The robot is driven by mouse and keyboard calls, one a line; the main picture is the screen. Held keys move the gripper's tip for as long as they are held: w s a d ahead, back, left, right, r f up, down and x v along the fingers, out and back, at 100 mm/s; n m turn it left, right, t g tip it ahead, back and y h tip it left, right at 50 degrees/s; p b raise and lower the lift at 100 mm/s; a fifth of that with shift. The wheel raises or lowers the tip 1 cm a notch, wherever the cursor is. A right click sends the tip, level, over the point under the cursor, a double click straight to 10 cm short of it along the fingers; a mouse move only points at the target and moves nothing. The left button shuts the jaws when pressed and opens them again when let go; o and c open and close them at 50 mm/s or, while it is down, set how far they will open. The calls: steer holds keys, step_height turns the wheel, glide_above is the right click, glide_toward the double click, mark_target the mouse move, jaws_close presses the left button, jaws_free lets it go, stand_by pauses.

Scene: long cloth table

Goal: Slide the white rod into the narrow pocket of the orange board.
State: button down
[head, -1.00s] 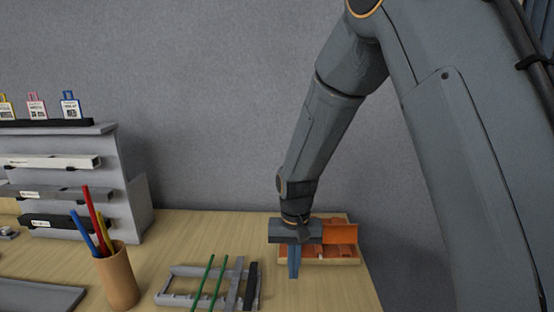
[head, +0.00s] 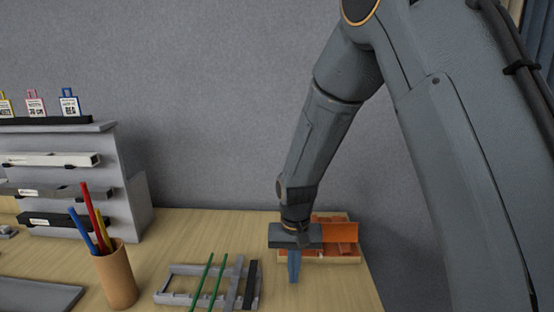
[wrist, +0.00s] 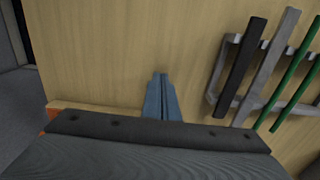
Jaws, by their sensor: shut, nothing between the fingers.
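My gripper (head: 293,280) is shut and empty. Its blue fingers point down over the table, just in front of an orange tray-like piece, and they also show in the wrist view (wrist: 160,76). The orange board (head: 342,232) stands in a shallow wooden tray at the right, partly hidden by my gripper. Its pocket cannot be made out. No loose white rod is clear in these views. A white bar (head: 50,160) lies on the top step of the grey stand at the left; I cannot tell if it is the rod.
A grey rack (head: 175,299) left of my gripper holds two green rods (head: 203,280), a grey rod (head: 235,285) and a black rod (head: 250,284). A brown cup (head: 117,280) of coloured sticks stands further left. Bare wood lies between the rack and the back wall.

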steer(key=shift+w+d+b, duration=0.1)
steer(key=shift+w+b, duration=0.35)
steer(key=shift+w, duration=2.4)
steer(key=shift+s, duration=0.15)
steer(key=shift+s+p, duration=0.7)
steer(key=shift+s, duration=0.7)
step_height(320, 180, up, 7)
steer(key=p, duration=0.5)
steer(key=s+d+t+b, duration=0.1)
steer(key=s+d+b, duration=0.5)
steer(key=s+d, duration=0.8)
steer(key=s, duration=0.3)
steer(key=shift+s+d, duration=0.4)
